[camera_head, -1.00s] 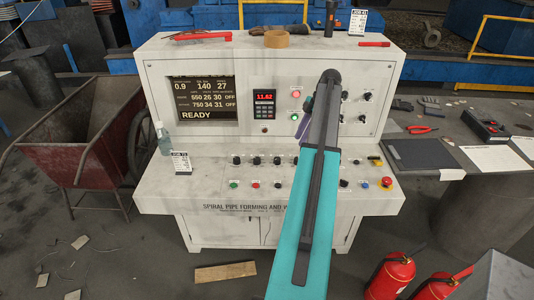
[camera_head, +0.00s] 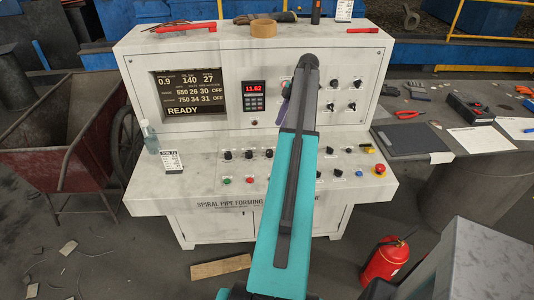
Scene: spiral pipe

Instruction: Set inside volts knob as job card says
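The white control console (camera_head: 215,60) fills the middle. Its screen (camera_head: 187,93) reads READY, with rows 550 26 30 OFF and 750 34 31 OFF. Black knobs sit on the upright panel's right side (camera_head: 334,83) and in a row on the sloping desk (camera_head: 249,155). Their labels are too small to read, so I cannot tell which is the inside volts knob. One job card (camera_head: 171,162) stands on the desk's left; another card (camera_head: 344,10) stands on top. Their details are unreadable. My teal and grey arm reaches to the upright panel, and its end hides my gripper and part of the panel.
A red keypad display (camera_head: 253,95) is mid-panel. A red emergency button (camera_head: 379,170) is at the desk's right. A bottle (camera_head: 149,136) stands near the left card. A fire extinguisher (camera_head: 384,260) stands at front right; a red cart (camera_head: 60,165) is left.

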